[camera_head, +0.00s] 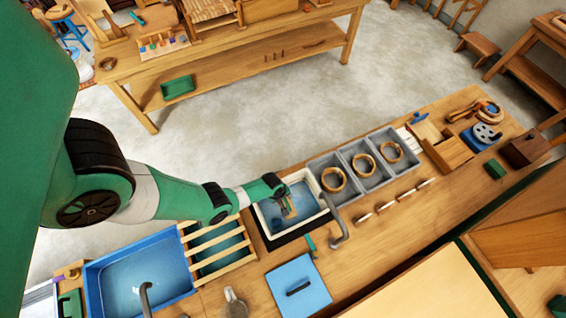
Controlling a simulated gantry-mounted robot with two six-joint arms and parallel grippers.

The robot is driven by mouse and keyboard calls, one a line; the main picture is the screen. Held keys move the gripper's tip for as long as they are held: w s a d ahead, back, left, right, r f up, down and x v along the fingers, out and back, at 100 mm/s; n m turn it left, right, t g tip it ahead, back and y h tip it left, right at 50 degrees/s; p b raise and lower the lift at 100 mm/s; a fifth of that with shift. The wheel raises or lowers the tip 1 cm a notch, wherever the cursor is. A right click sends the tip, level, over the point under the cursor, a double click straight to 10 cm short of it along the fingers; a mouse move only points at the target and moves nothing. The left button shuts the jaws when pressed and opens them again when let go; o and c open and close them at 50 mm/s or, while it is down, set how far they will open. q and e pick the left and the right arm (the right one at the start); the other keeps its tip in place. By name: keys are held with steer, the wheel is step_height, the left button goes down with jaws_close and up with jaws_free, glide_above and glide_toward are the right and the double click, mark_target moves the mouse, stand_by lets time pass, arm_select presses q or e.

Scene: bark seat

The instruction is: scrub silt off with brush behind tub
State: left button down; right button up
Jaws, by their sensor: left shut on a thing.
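My left gripper (285,203) reaches in from the left over the white-rimmed tub (262,222), which holds bluish water. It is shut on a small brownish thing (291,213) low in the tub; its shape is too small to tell. A small green-handled tool (310,244), perhaps a brush, lies on the bench beside the tub, near the tap. I cannot make out silt. My right gripper is not in view.
A grey tap (338,230) stands at the tub's edge. Grey bins (352,191) with wooden rings lie to the right. A slatted rack (218,249) and a blue basin (98,290) lie left. A blue square (310,297) with a dark handle is in front.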

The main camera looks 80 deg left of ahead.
arm_select(q)
step_height(320, 180, up, 3)
steer(key=p, duration=0.3)
steer(key=shift+r, duration=0.1)
